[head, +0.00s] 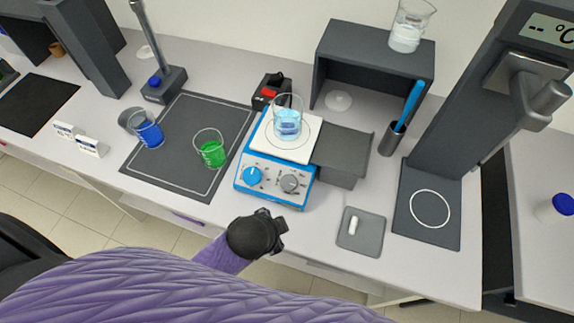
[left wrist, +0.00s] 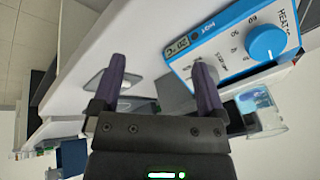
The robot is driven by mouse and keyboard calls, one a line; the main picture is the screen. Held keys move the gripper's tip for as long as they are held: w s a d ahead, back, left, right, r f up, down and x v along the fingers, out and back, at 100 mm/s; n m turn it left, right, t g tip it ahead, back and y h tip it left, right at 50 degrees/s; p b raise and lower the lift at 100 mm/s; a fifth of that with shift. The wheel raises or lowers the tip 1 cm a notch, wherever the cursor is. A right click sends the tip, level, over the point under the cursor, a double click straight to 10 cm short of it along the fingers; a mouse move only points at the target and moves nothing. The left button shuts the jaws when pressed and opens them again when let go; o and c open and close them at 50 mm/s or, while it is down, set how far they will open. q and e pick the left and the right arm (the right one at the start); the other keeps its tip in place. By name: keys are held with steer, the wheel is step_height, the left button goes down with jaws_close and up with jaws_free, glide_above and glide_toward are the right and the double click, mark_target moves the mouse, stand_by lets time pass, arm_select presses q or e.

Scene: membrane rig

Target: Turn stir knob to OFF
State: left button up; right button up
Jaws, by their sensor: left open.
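The blue stirrer hotplate (head: 242,184) stands at the bench front in the head view. Its grey stir knob (head: 289,183) is on the right of the front panel, and its blue heat knob (head: 252,175) is on the left. I cannot read the stir knob's setting. My left gripper (head: 279,225) is in front of and below the panel, apart from the knobs. The left wrist view shows my left gripper (left wrist: 161,80) open and empty, with the blue heat knob (left wrist: 268,42) at right. One finger covers much of the stir knob's area there. My right gripper is not in view.
A beaker of light blue liquid (head: 287,124) stands on the hotplate. A green-filled beaker (head: 211,152) and a blue-filled beaker (head: 149,133) stand on the dark mat at left. A grey tray (head: 372,239) with a white stir bar (head: 353,225) lies at right.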

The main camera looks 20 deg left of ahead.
arm_select(q)
steer(key=w+d+r+m+t+p, duration=0.1)
steer(key=w+d+r+m+t, duration=0.2)
steer(key=m, duration=0.7)
steer(key=m+t+p, duration=0.2)
steer(key=m+p, duration=0.1)
steer(key=m, duration=1.6)
glide_toward(288, 183)
steer(key=w, duration=0.1)
steer(key=shift+g, duration=0.3)
steer(key=b+x, duration=0.3)
steer(key=x, duration=0.5)
steer(key=shift+w+f+b, duration=0.2)
steer(key=shift+f+b, duration=0.1)
steer(key=shift+w+f, duration=0.25)
steer(key=shift+w, duration=0.05)
steer(key=shift+d, duration=0.1)
jaws_close()
